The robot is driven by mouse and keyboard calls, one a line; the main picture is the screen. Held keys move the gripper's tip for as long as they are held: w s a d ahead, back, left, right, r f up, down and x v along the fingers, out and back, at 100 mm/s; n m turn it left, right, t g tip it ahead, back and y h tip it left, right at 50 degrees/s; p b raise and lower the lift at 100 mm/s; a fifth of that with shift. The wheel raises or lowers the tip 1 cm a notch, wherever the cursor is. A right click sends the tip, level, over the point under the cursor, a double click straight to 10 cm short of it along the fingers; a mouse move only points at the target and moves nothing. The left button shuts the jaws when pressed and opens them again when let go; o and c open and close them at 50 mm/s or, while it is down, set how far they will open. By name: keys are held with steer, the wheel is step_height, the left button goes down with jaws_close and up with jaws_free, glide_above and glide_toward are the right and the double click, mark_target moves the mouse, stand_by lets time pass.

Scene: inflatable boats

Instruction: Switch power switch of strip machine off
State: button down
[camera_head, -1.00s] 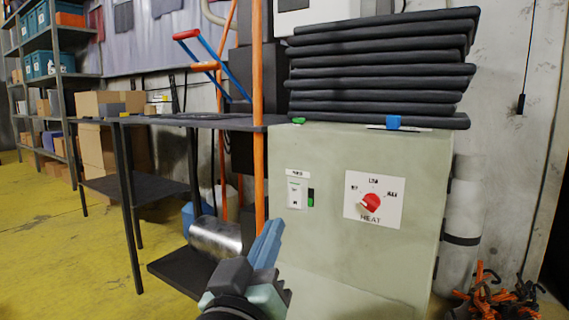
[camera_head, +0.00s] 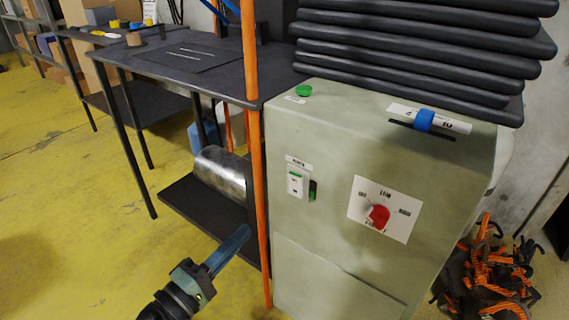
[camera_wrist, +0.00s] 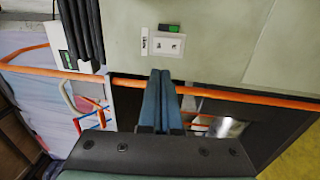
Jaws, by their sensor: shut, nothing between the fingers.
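The strip machine (camera_head: 310,245) is a pale green-grey cabinet. Its power switch (camera_head: 295,184) is a small white plate on the upper left of the front, under a label, with a dark and green part (camera_head: 313,190) at its right. The switch also shows in the wrist view (camera_wrist: 168,45), beyond the fingertips. My gripper (camera_head: 243,232) is shut and empty. In the head view it appears left of and lower than the switch, apart from it. In the wrist view the shut fingers (camera_wrist: 160,76) point toward the cabinet front.
An orange post (camera_head: 254,150) stands at the cabinet's left edge and crosses the wrist view. A red heat knob (camera_head: 378,215) is right of the switch. A dark table (camera_head: 215,75) and a metal cylinder (camera_head: 220,172) are left. Orange hooks (camera_head: 495,265) lie right.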

stand_by(0.4)
steer(key=b, duration=0.4)
glide_toward(293, 179)
steer(key=x, duration=0.5)
steer(key=shift+w+d+f, duration=0.15)
steer(key=shift+w+f, duration=0.05)
steer(key=shift+f, duration=0.05)
steer(key=shift+w+d+r, duration=0.2)
steer(key=shift+w+d, duration=0.2)
steer(key=shift+w, duration=0.15)
steer(key=shift+w+d+r, duration=0.1)
steer(key=shift+w, duration=0.05)
